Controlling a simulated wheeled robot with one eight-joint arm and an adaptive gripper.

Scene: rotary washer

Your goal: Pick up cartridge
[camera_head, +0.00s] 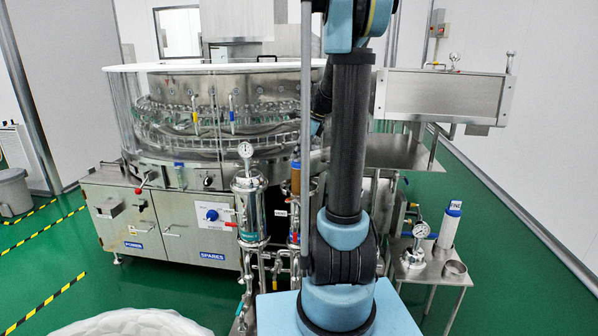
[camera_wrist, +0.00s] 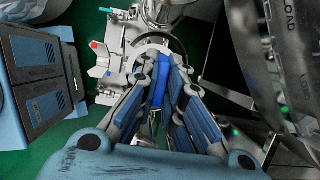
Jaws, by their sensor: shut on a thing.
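A brown-orange cartridge (camera_head: 296,180) shows upright beside the steel filter housing (camera_head: 250,212) in the head view, partly covered by my arm. A white cartridge (camera_head: 449,226) with a blue-marked top stands slightly tilted on the side stand at the right. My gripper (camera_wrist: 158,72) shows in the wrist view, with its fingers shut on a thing. A blue piece shows between the fingers, and most of the held thing is hidden; it appears to be a cartridge.
The rotary washer (camera_head: 215,130) fills the back left, with steel cabinets below. Pipes and valves surround the housing. Green floor is clear at the right.

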